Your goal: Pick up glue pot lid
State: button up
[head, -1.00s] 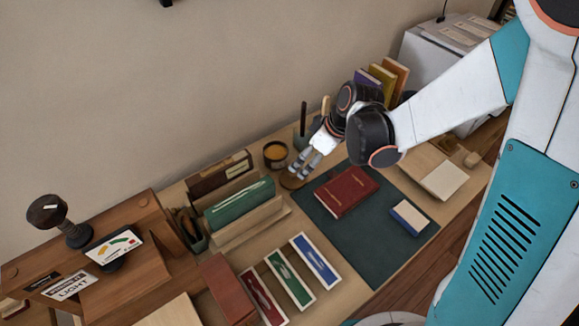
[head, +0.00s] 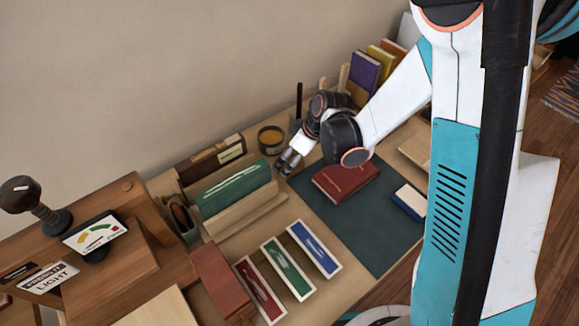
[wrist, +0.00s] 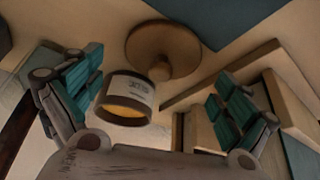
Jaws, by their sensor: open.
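The glue pot lid (wrist: 178,48) is a round wooden disc with a small knob (wrist: 160,71), lying on the table in the wrist view. In the head view my fingers mostly hide it. The glue pot (head: 271,139), dark with a pale label and amber glue, stands open beside it; it also shows in the wrist view (wrist: 125,97). My gripper (head: 287,163) is open and empty, low over the lid's spot. In the wrist view its teal-padded fingers (wrist: 158,80) stand wide apart, with pot and lid knob between them in the picture. I see no contact with the lid.
A red book (head: 345,180) lies on the dark green mat (head: 372,232) right of my gripper. A rack with a green book (head: 234,190) stands close on the left. A cup with a dark upright handle (head: 297,110) is behind. Swatch strips (head: 288,269) lie in front.

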jog(key=shift+x, duration=0.95)
jog(key=c, duration=1.1)
jog(key=shift+o, duration=0.2)
jog(key=shift+r, duration=0.1)
